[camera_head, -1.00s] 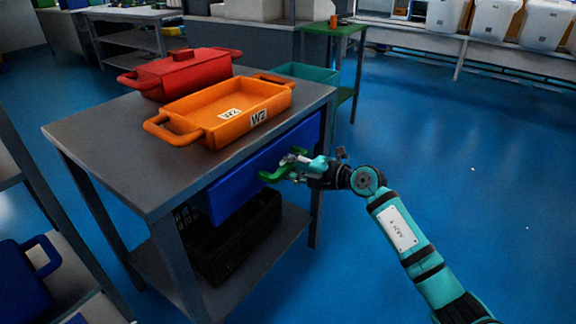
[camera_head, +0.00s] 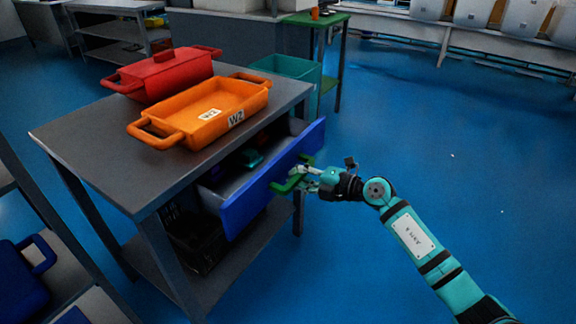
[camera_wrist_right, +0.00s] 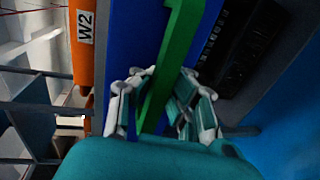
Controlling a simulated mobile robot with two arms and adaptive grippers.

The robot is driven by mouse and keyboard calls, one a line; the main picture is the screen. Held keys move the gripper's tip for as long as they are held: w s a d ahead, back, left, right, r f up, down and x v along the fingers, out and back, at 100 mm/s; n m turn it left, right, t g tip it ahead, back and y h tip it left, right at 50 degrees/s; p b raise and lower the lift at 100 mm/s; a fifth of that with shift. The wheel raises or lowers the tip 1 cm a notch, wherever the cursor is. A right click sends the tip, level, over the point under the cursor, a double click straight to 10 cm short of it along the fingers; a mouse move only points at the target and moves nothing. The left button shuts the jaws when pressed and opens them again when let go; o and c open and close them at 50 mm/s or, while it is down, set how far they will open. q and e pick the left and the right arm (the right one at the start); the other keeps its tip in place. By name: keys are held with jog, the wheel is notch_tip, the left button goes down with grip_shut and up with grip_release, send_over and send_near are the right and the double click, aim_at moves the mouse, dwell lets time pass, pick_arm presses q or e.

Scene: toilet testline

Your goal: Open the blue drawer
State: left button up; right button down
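The blue drawer (camera_head: 262,196) is pulled part way out from under the grey table (camera_head: 92,146). Its grey inside shows, with a teal item (camera_head: 250,158) in it. A green handle (camera_head: 290,183) is fixed on its blue front. My right gripper (camera_head: 300,176) is at the handle. In the right wrist view the green handle (camera_wrist_right: 172,62) runs between the two fingers of my right gripper (camera_wrist_right: 160,100), which are closed around it. My left gripper is not in view.
On the table are an orange tray (camera_head: 190,128) marked W2 and a red lidded pot (camera_head: 165,74). A black crate (camera_head: 195,238) is on the shelf below. A green stand (camera_head: 326,22) is behind. The blue floor at right is clear.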

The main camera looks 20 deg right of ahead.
pick_arm(q)
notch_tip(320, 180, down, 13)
jog(key=p, duration=0.3)
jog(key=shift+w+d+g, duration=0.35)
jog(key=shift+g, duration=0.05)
pick_arm(e)
jog(key=f+v, duration=0.3)
jog(key=v, duration=1.2)
jog(key=shift+s+d, duration=0.4)
jog(key=shift+s, duration=0.05)
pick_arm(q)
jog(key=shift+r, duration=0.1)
pick_arm(e)
jog(key=shift+r, duration=0.1)
jog(key=c, duration=1.2)
grip_release()
jog(key=shift+c, duration=0.2)
jog(key=shift+s, duration=0.1)
jog(key=v, duration=1.2)
